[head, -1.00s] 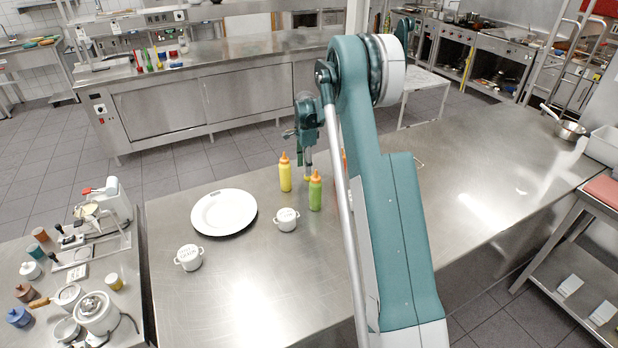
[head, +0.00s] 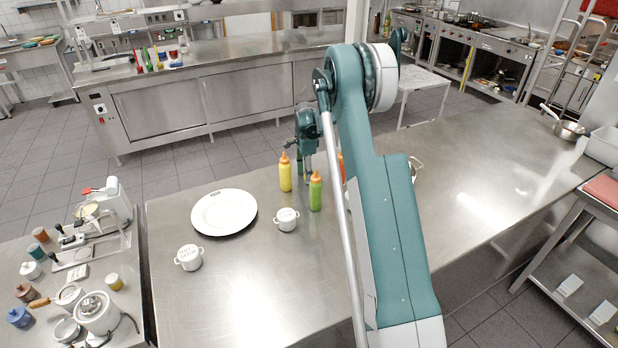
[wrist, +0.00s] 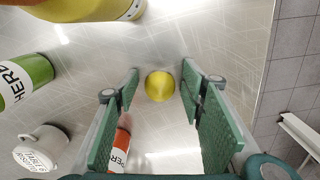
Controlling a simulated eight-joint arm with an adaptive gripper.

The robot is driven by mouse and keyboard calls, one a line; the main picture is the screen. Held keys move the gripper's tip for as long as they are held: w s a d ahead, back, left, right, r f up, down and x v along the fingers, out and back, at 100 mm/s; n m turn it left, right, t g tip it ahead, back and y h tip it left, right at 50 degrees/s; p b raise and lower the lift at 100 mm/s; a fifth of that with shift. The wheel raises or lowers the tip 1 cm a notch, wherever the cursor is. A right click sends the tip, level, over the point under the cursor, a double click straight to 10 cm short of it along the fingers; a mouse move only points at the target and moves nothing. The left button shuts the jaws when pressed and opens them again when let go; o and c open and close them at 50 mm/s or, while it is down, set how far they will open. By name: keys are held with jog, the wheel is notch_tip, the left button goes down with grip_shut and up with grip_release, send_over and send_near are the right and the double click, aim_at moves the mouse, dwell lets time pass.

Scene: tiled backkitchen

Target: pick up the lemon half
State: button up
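The lemon half (wrist: 159,86) shows in the wrist view as a round yellow shape on the steel table. It lies between the tips of my gripper (wrist: 160,90), whose green fingers are open with a gap on each side of it. I cannot tell how far the fingertips are above the table. In the head view my gripper (head: 305,172) points down behind the green bottle, and I cannot make out the lemon half there.
A yellow bottle (head: 285,174) and a green bottle (head: 315,192) stand close to my gripper. A red-orange bottle (wrist: 122,146) is also near. A white lidded pot (head: 286,220) and a white plate (head: 224,212) stand left. The table's far edge (wrist: 264,80) is close.

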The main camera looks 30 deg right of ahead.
jog(key=c, duration=0.8)
jog(key=shift+r, duration=0.1)
jog(key=shift+r, duration=4.9)
